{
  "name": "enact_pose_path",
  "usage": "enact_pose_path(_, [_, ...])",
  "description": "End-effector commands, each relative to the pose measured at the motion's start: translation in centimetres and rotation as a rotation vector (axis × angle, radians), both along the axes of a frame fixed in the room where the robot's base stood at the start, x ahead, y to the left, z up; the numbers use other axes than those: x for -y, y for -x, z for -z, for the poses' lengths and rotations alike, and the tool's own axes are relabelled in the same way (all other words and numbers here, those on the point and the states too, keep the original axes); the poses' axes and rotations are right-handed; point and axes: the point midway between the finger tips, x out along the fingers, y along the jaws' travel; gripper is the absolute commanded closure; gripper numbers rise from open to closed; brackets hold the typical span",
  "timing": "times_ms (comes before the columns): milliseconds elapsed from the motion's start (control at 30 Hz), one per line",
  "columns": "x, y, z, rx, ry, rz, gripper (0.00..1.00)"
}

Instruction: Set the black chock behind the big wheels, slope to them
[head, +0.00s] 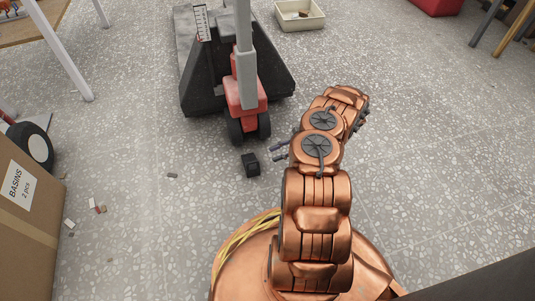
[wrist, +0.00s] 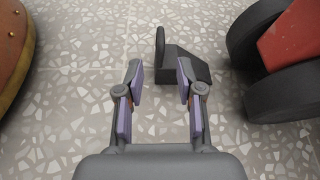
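The black chock (head: 250,165) lies on the speckled floor just in front of the big wheels (head: 248,127) of a red and grey pallet truck, apart from them. In the wrist view the chock (wrist: 185,65) has a thin upright plate on its left and a lower body that seems to fall away to the right, towards the wheels (wrist: 285,85). My gripper (head: 281,151) is low, to the right of the chock in the head view. In the wrist view its purple-padded fingers (wrist: 160,83) are spread and empty. The chock is just beyond them, partly behind the right fingertip.
The pallet truck's dark body (head: 190,75) stands beyond the wheels. A cream tray (head: 300,17) stands far back.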

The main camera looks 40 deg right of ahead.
Motion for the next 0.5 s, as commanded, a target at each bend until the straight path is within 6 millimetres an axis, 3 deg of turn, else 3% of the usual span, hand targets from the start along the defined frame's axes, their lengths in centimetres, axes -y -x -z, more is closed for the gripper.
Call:
enact_pose_path(300, [2.4, 1.2, -1.1, -0.001, 0.001, -0.001, 0.63])
enact_pose_path(500, [2.1, 0.7, -2.1, 0.008, 0.005, -0.021, 0.63])
